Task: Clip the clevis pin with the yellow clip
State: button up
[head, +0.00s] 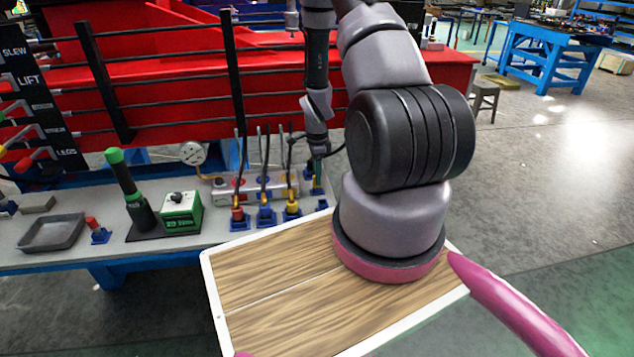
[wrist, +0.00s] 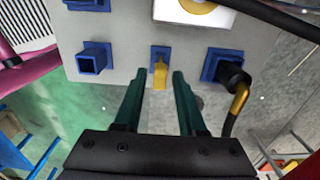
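The yellow clip (wrist: 160,71) stands in a small blue holder (wrist: 160,51) on the grey bench top in the wrist view. My gripper (wrist: 159,80) is open, with its two teal fingers to the left and right of the clip's line. The clip shows in the gap by the fingertips; I cannot tell how far below them it is, and no grip on it shows. In the head view my gripper (head: 318,171) points down over the right end of the bench, and the clip cannot be made out there. I cannot pick out the clevis pin in either view.
A black connector (wrist: 232,76) with a yellow hose sits in a blue holder right of the clip. An empty blue socket (wrist: 94,58) is to the left. On the bench (head: 222,226) stand several hose plugs, a green box (head: 181,212) and a tray (head: 52,232).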

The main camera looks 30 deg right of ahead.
jog(key=shift+c, duration=0.3)
grip_shut()
jog(key=shift+r, duration=2.35)
